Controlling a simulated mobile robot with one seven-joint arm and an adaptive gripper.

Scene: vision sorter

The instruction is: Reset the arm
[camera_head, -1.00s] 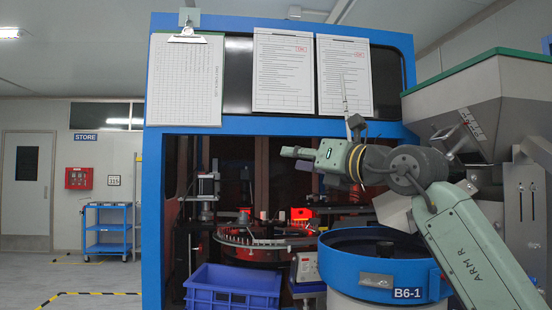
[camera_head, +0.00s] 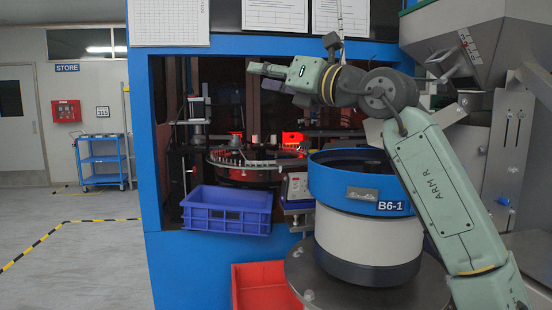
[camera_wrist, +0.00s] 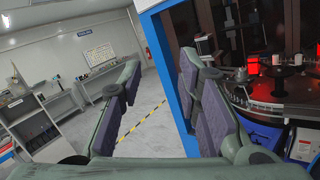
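My arm (camera_head: 425,165) rises on the right in the head view, bends at a grey joint and points left. My gripper (camera_head: 262,69) is at its left end, in front of the sorter's opening and seen side on. In the wrist view my gripper (camera_wrist: 160,72) shows two green fingers with purple-grey pads, set apart with bare floor visible between them. It is open and empty, touching nothing that I can see.
A blue feeder bowl marked B6-1 (camera_head: 385,206) stands below my arm. A steel hopper (camera_head: 480,50) is close on the right. A blue crate (camera_head: 227,209) and a red bin (camera_head: 262,285) stand at the sorter's front. The floor at left is open, with a blue trolley (camera_head: 102,160) behind.

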